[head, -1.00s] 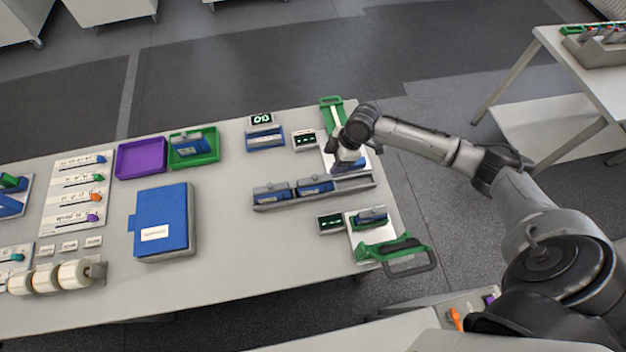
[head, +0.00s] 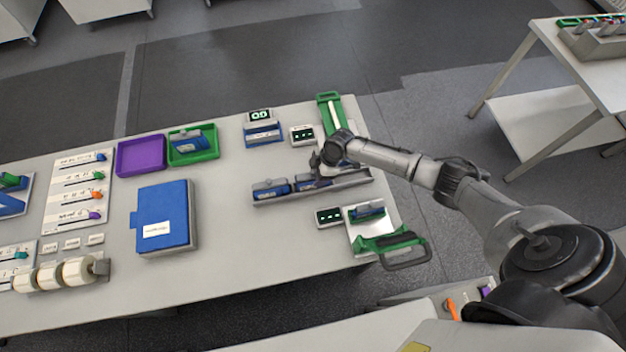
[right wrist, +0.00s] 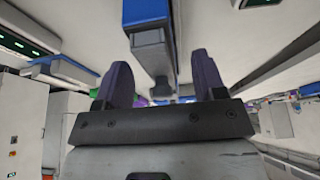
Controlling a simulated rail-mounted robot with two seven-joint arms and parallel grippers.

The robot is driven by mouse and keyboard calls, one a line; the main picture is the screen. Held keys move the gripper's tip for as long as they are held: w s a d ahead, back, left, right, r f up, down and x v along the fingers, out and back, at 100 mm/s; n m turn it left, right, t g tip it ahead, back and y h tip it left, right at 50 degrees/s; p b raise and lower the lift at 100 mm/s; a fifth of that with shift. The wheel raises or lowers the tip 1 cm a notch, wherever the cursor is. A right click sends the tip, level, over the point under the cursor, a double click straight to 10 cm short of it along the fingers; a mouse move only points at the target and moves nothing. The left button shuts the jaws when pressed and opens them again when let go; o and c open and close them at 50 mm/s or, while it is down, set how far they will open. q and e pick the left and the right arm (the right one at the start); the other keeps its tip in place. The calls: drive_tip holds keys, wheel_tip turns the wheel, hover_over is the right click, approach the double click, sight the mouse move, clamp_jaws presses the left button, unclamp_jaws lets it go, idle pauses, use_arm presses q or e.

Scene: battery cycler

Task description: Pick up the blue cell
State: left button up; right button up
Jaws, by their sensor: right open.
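Several blue cells with grey ends are in view. Two sit in the grey rack (head: 345,181): a left cell (head: 268,189) and a right cell (head: 308,183), the latter partly hidden by my gripper. Another blue cell (head: 188,141) lies in the green tray (head: 210,151), and one (head: 367,210) sits in the near green-handled fixture (head: 385,240). My right gripper (head: 317,163) is by the right rack cell. In the right wrist view its two fingers (right wrist: 161,78) are apart and empty; a blue and grey block (right wrist: 148,42) shows beyond them. My left gripper is not in view.
A far green fixture (head: 328,110) stands just behind my right arm. Small displays (head: 302,134) stand near the rack. A purple tray (head: 141,156), a blue folder (head: 163,217) and white rolls (head: 78,270) are to the left. The table's middle front is clear.

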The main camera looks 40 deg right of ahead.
drive_tip(key=shift+x, duration=1.15)
drive_tip(key=shift+c, duration=0.5)
clamp_jaws()
